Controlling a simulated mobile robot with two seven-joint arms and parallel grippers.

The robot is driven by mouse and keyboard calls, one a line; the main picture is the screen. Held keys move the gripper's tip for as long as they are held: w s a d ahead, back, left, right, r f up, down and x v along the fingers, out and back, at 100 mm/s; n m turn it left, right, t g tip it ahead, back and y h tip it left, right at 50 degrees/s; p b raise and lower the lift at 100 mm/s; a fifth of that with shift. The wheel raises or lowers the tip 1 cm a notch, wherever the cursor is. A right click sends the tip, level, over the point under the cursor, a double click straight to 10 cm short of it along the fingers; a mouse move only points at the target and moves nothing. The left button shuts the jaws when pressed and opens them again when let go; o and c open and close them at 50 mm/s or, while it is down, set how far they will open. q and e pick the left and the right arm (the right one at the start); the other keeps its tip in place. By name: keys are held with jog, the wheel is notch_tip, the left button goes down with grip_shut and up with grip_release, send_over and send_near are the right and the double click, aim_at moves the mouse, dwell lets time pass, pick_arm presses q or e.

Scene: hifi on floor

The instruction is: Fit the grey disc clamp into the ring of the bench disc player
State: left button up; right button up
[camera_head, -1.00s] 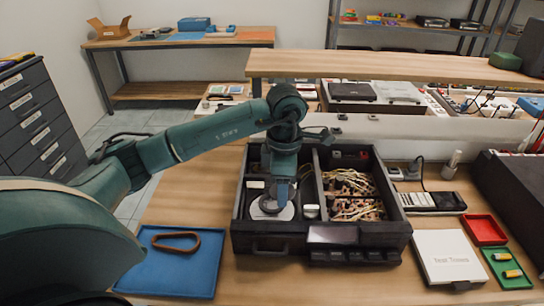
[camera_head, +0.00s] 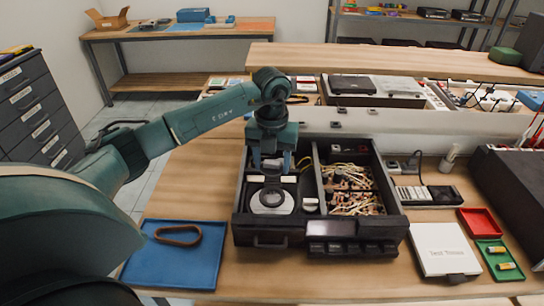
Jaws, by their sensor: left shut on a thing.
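The bench disc player (camera_head: 247,222) is an open black case on the bench, with a pale round platter (camera_head: 287,207) in its left compartment. My left gripper (camera_head: 272,172) points down over that compartment, its two fingers spread around the dark grey disc clamp (camera_head: 271,187). The clamp shows as a dark round shape in front of the platter's middle. I cannot tell whether it touches the ring there, and the ring's outline is partly hidden. My right gripper is not in view.
A blue tray (camera_head: 160,265) with a brown belt loop (camera_head: 177,236) lies left of the player. The player's right compartment holds tangled wires (camera_head: 350,190). A white box (camera_head: 445,247), a red tray (camera_head: 479,222) and a green tray (camera_head: 492,248) lie on the right.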

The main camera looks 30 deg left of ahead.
pick_arm(q)
jog(key=shift+f, duration=0.5)
notch_tip(320, 180, down, 5)
jog(key=b, duration=0.3)
jog(key=shift+r, duration=0.2)
jog(key=shift+f+b, duration=0.65)
jog(key=shift+f, duration=0.35)
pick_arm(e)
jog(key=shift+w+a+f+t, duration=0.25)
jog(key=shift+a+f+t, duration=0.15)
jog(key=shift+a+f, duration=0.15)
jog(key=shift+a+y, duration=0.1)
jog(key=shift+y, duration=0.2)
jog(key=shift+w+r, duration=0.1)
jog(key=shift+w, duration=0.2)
pick_arm(q)
jog(key=shift+f+b, duration=0.35)
jog(key=shift+b, duration=0.05)
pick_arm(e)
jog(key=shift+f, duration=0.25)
pick_arm(q)
jog(key=shift+f, duration=0.15)
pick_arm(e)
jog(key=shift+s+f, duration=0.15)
